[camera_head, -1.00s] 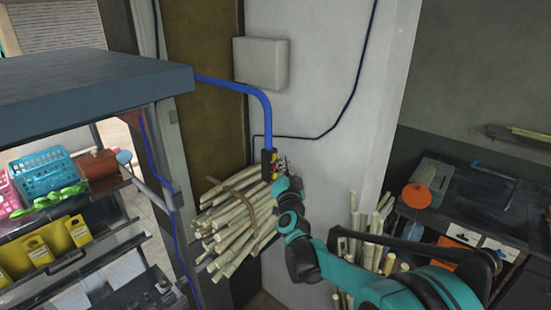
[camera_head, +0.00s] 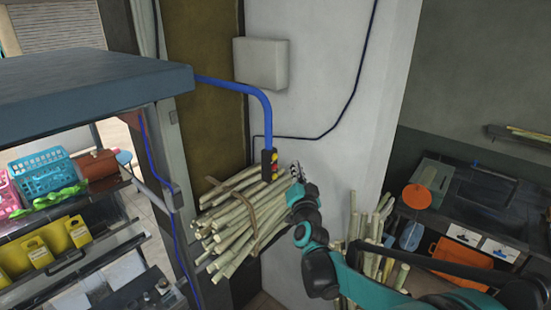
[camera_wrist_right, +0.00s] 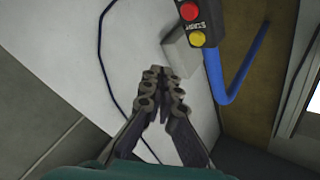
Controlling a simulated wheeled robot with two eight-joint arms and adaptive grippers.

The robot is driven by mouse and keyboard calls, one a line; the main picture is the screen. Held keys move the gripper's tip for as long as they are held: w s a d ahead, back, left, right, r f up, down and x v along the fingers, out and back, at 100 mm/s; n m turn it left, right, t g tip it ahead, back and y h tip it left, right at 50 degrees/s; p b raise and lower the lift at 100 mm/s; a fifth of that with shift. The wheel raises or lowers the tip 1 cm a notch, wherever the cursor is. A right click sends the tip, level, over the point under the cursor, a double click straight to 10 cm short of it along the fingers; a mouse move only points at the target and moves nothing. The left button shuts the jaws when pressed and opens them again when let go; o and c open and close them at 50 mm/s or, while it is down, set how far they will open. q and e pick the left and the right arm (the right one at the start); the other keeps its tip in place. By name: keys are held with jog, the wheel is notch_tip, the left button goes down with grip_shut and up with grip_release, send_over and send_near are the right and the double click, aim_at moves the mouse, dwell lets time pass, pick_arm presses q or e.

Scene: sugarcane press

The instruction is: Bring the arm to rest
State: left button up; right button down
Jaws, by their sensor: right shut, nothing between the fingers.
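My right arm (camera_head: 320,250) is teal and dark grey and reaches up from the lower right in the head view. Its gripper (camera_head: 296,168) is near the white wall, just right of the switch box (camera_head: 269,164) on the blue pipe, with a small gap between them. In the right wrist view the gripper (camera_wrist_right: 163,75) has its fingertips together with nothing between them. The switch box (camera_wrist_right: 197,20), with a red and a yellow button, is above and right of the fingertips there. My left gripper is not in view.
A tied bundle of cane (camera_head: 235,222) lies left of and below the gripper. More cane (camera_head: 372,235) stands behind my arm. A counter with an orange disc (camera_head: 416,197) is at right. A shelf with baskets (camera_head: 45,174) and yellow boxes (camera_head: 40,252) is at left.

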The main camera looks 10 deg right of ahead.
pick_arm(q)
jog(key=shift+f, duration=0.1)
pick_arm(e)
jog(key=shift+f, duration=0.1)
pick_arm(q)
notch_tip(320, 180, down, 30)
jog(key=b, duration=3)
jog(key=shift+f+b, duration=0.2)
jog(key=shift+b, duration=0.15)
pick_arm(e)
jog(key=s+a+f+n+g, duration=0.1)
jog(key=s+f+n+g, duration=0.2)
jog(key=s+f, duration=0.8)
jog(key=s+a+f+n+g+y, duration=0.1)
jog(key=s+f+n+g, duration=0.2)
jog(key=s+f, duration=0.9)
jog(key=s+a+f+n+g+y, duration=0.1)
jog(key=s+f+g, duration=0.5)
jog(key=f, duration=2)
jog(key=s+n, duration=0.1)
jog(key=s, duration=0.5)
jog(key=shift+a+n, duration=0.3)
jog(key=shift+n, duration=0.1)
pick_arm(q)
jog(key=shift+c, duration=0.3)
pick_arm(e)
jog(key=shift+w+f, duration=0.1)
jog(key=shift+f, duration=0.05)
